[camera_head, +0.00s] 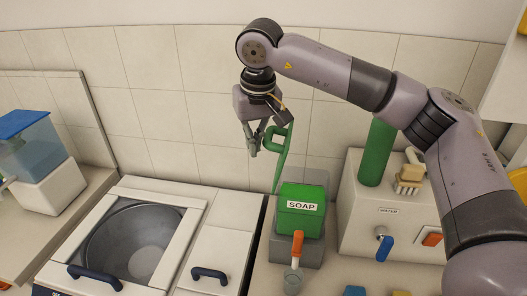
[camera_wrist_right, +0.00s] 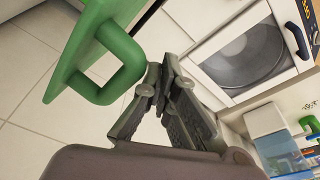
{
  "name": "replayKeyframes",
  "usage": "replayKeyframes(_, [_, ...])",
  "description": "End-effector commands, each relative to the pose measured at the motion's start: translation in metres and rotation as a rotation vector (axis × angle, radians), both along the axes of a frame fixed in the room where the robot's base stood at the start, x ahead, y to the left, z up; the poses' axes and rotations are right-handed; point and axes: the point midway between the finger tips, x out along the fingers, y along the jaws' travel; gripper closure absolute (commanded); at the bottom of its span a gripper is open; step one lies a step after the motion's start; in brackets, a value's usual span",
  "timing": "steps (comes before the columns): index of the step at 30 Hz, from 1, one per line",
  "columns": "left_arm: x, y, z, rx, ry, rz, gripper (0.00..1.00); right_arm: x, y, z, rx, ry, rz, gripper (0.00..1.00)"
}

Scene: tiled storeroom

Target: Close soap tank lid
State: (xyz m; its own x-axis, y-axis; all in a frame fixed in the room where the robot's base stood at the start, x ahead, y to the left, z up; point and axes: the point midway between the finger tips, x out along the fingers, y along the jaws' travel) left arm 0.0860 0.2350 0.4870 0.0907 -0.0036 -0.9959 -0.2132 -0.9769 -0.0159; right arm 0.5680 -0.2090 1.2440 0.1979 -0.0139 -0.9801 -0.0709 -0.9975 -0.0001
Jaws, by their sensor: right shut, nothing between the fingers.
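The soap tank (camera_head: 300,208) is a green box labelled SOAP in a grey housing, right of centre in the head view. Its green lid (camera_head: 283,160) stands open, nearly upright and seen almost edge-on at the tank's left side. The lid's loop handle faces left, and in the wrist view the handle (camera_wrist_right: 128,72) fills the upper left. My right gripper (camera_head: 252,152) is shut and empty, fingers pointing down, just left of the lid. In the wrist view its fingertips (camera_wrist_right: 158,76) are together beside the handle; contact is unclear. My left gripper is not in view.
A white appliance with a round basin (camera_head: 205,235) stands left of the tank. A water unit (camera_head: 345,220) with a green cylinder (camera_head: 377,152) and a brush (camera_head: 409,175) stands right. The tiled wall is behind.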

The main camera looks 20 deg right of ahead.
Motion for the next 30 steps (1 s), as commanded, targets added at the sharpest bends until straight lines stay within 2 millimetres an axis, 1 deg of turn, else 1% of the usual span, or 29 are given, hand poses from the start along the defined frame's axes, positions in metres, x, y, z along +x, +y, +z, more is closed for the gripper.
replayKeyframes(5, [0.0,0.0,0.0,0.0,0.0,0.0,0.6,-0.002,-0.003,0.001,0.0,0.0,0.0,1.0])
replayKeyframes(16, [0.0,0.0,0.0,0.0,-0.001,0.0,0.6,-0.015,-0.022,0.009,0.0,0.0,0.0,1.0])
replayKeyframes(30, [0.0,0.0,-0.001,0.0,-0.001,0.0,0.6,-0.018,-0.026,0.01,0.0,0.0,0.0,1.0])
